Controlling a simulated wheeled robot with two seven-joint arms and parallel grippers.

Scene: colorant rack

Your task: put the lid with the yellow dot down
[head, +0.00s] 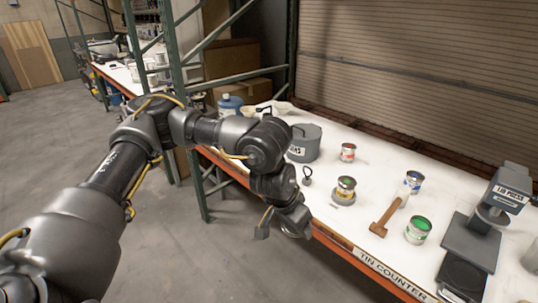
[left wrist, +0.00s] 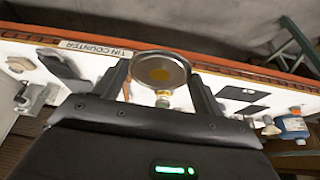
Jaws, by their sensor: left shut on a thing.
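In the left wrist view, the lid with the yellow dot (left wrist: 160,70) is a round metal disc between the two fingers of my left gripper (left wrist: 161,84). The gripper is shut on it. In the head view, my left gripper (head: 291,222) is at the front edge of the white counter (head: 330,213), and the lid is hard to make out there. An open-looking tin with a yellowish band (head: 345,190) stands on the counter to the right of the gripper. My right gripper is not in view.
Green (head: 418,230), blue (head: 413,181) and red (head: 347,152) tins stand on the counter. A mallet (head: 385,219) lies between them. The tin press (head: 480,225) is at the right. A green rack post (head: 185,100) rises at the left.

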